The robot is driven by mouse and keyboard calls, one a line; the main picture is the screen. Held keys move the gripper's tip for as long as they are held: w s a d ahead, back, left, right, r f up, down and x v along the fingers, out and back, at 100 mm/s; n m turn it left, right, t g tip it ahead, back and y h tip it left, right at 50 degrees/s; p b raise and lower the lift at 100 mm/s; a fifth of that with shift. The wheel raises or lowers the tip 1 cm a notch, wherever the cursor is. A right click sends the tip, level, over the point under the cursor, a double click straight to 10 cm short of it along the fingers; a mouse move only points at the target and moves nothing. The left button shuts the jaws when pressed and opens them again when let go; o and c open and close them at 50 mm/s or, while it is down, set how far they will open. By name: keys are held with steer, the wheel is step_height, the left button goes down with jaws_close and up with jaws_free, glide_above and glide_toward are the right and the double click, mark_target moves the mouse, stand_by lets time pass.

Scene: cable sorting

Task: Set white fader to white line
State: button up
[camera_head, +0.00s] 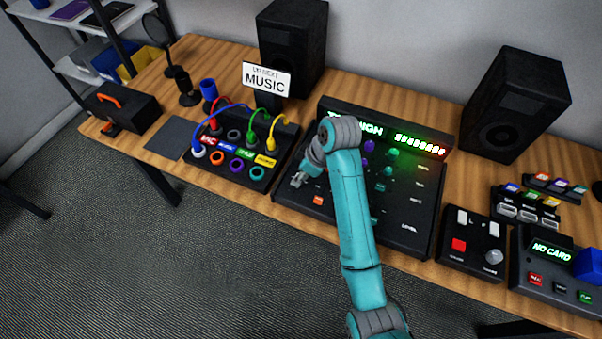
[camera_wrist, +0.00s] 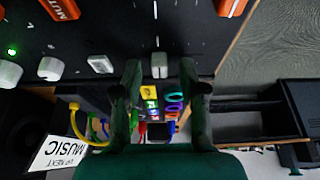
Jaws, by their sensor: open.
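In the wrist view a white fader cap (camera_wrist: 160,65) shows between the two fingers of my gripper (camera_wrist: 160,72), on a black panel. The fingers are apart, one on each side of the cap; I cannot tell whether either touches it. A thin white line (camera_wrist: 157,41) shows just above the cap in the picture. Another pale cap (camera_wrist: 100,63) is to the left, outside the fingers. In the head view my gripper (camera_head: 297,181) is over the left edge of the black mixer console (camera_head: 410,215). My arm hides part of the console, and the faders cannot be made out there.
Left of the console is a cable panel (camera_head: 222,176) with plugged cables. Two speakers (camera_head: 293,45) and (camera_head: 513,103) and a MUSIC sign (camera_head: 267,80) stand behind. A smaller box (camera_head: 471,241) with a red button is at the right. Orange mute buttons (camera_wrist: 60,8) are near the faders.

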mark_target(310, 184)
steer(key=w+v, duration=0.1)
steer(key=v, duration=0.6)
steer(key=shift+s, duration=0.45)
